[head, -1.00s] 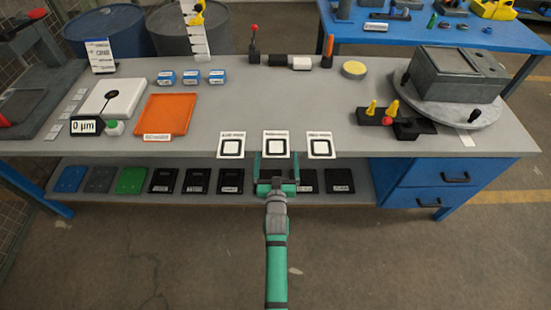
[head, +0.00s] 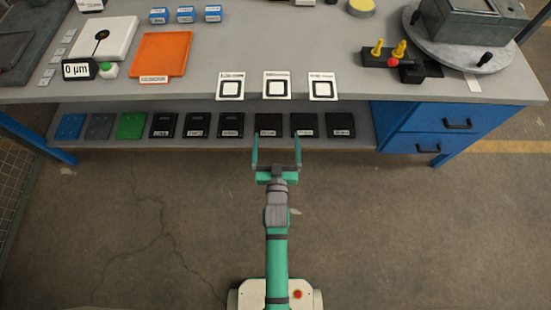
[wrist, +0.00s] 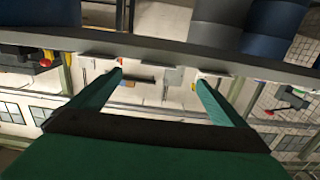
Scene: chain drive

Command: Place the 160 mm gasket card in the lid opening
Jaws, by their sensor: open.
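Several black cards with small white labels lie on the lower shelf in the head view, among them one left of my gripper (head: 231,126), one behind it (head: 268,125) and one at the right end (head: 340,125). Their labels are too small to read, so I cannot tell which is the 160 mm gasket card. A grey box (head: 470,22) stands on the round turntable at the upper right, cut off by the frame's top; no lid opening can be made out. My gripper (head: 276,150) is open and empty, in front of the shelf. In the wrist view its spread fingers (wrist: 160,85) have nothing between them.
Three white cards with black squares (head: 277,87) line the bench's front edge. An orange tray (head: 160,55) and a white plate (head: 103,38) sit at left. A black fixture with yellow pegs (head: 400,62) is at right, above blue drawers (head: 430,118). The floor in front is clear.

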